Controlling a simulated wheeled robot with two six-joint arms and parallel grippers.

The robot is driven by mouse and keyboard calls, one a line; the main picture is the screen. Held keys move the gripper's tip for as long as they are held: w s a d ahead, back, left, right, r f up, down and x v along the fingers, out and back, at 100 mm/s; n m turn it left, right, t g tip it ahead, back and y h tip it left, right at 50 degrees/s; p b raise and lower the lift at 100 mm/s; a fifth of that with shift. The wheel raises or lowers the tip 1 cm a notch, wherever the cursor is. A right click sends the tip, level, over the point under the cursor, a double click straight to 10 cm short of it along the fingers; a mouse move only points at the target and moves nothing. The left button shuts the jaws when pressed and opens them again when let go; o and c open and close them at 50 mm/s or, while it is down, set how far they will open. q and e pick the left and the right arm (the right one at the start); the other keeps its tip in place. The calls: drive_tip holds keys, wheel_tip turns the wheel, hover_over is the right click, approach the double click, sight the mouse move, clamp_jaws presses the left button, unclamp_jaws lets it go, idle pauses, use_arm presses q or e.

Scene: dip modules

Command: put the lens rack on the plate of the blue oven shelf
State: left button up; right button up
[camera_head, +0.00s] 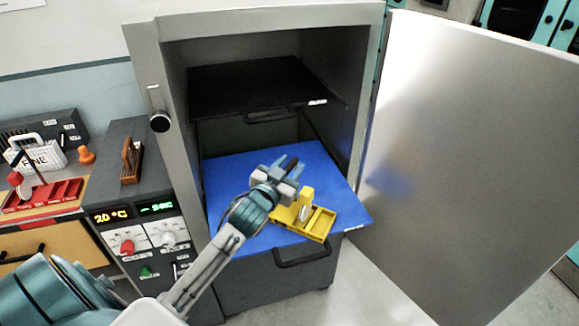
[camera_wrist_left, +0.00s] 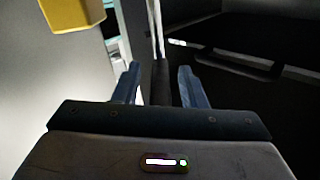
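The lens rack (camera_head: 318,222) is a yellow tray with a raised block and a pale round lens. It shows over the front right part of the blue oven shelf (camera_head: 235,180), near the front edge; I cannot tell whether it rests fully flat. A yellow part (camera_wrist_left: 72,12) shows at the top left of the left wrist view. My left gripper (camera_head: 287,167) is over the shelf, just behind and left of the rack. Its fingers (camera_wrist_left: 160,88) are apart, with no rack between them. My right gripper is not in view.
The grey oven (camera_head: 255,20) stands open, its door (camera_head: 470,160) swung right. A black shelf (camera_head: 250,85) sits above the blue one. The blue shelf has a dark front handle (camera_head: 302,256). A control panel (camera_head: 140,235) and a cluttered bench are at the left.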

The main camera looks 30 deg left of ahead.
use_arm(q)
drive_tip(key=shift+s, duration=0.1)
drive_tip(key=shift+s+f, duration=0.1)
drive_tip(key=shift+s, duration=0.2)
drive_tip(key=s+b, duration=0.4)
drive_tip(key=s, duration=0.7)
drive_tip(key=shift+d+r, duration=0.2)
drive_tip(key=shift+d, duration=0.25)
drive_tip(key=shift+s, duration=0.1)
